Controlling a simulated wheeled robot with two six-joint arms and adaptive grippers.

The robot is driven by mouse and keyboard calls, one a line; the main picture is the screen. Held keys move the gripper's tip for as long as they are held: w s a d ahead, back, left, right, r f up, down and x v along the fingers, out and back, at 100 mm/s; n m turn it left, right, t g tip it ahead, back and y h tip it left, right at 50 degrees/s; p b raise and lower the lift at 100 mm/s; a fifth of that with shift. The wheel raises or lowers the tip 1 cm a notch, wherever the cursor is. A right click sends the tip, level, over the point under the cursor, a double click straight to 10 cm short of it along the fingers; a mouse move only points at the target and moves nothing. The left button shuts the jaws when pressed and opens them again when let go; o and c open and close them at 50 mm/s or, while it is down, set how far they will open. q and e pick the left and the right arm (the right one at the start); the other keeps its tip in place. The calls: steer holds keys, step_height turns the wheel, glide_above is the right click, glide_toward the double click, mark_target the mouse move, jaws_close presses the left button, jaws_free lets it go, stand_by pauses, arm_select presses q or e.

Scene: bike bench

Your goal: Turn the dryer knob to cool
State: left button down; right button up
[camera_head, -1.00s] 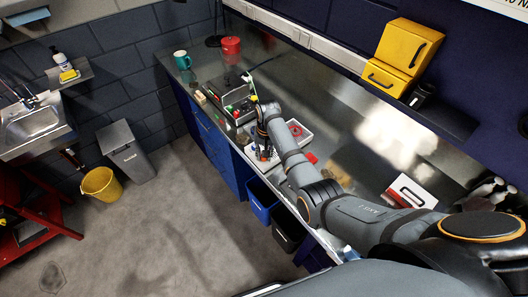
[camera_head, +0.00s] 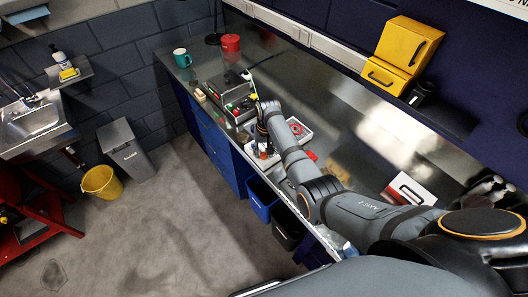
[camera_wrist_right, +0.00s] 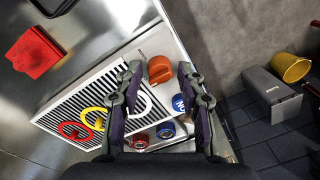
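A white unit with a slatted grille (camera_wrist_right: 82,100), which looks like the dryer, lies below my right gripper in the right wrist view. An orange knob (camera_wrist_right: 160,69) sits near its upper end, between the two fingertips in the picture. My right gripper (camera_wrist_right: 159,72) is open, with a gap on both sides of the knob. I cannot tell how far above the knob the fingers are. The knob's setting marks are not readable. In the head view the right gripper (camera_head: 262,146) is over the unit's near end and hides the knob. My left gripper is not in view.
Red and yellow rings (camera_wrist_right: 76,131) lie on the grille, with blue and red round caps (camera_wrist_right: 165,130) beside it. A red canister (camera_head: 230,44) and teal mug (camera_head: 181,58) stand further back.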

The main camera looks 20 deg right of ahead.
steer(key=shift+o, duration=0.2)
step_height(320, 180, up, 12)
steer(key=shift+d, duration=0.3)
steer(key=shift+s+f, duration=0.1)
steer(key=shift+s, duration=0.05)
stand_by(0.4)
